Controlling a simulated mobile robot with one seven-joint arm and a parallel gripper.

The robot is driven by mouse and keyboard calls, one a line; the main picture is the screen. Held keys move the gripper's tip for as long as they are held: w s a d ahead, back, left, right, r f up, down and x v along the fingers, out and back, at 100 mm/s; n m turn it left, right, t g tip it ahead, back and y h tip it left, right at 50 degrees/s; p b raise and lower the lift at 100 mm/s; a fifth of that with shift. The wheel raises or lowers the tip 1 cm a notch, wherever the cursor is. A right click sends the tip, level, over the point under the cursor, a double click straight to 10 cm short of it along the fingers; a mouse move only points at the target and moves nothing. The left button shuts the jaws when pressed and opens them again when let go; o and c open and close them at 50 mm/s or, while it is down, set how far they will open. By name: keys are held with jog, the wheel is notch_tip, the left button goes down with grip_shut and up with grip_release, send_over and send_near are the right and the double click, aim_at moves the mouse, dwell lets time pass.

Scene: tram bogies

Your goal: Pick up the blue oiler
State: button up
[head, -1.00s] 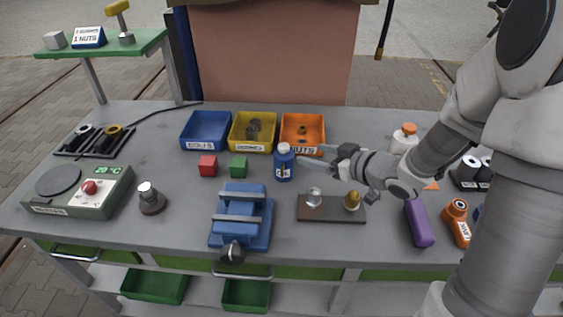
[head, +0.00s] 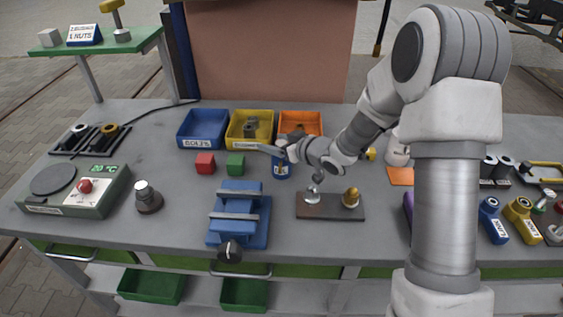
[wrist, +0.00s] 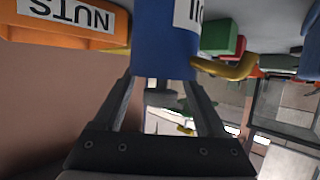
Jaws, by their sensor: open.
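The blue oiler (head: 281,170) stands upright on the grey bench, just in front of the orange bin. Its upper part is hidden by my gripper (head: 274,150) in the head view. In the wrist view the oiler's blue body (wrist: 165,50), with part of a white label, shows upside down at the ends of my two fingers. My gripper (wrist: 165,82) is open, with one finger toward each side of the oiler. I cannot tell whether either finger touches it.
Blue (head: 203,128), yellow (head: 250,130) and orange (head: 301,123) bins stand behind. Red (head: 205,163) and green (head: 236,164) cubes lie left of the oiler. A blue vise (head: 239,215) and a dark plate (head: 330,208) with two small fittings are in front.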

jog(key=shift+w+a+f, duration=0.1)
jog(key=shift+w+a, duration=0.05)
grip_shut()
dwell(1.4)
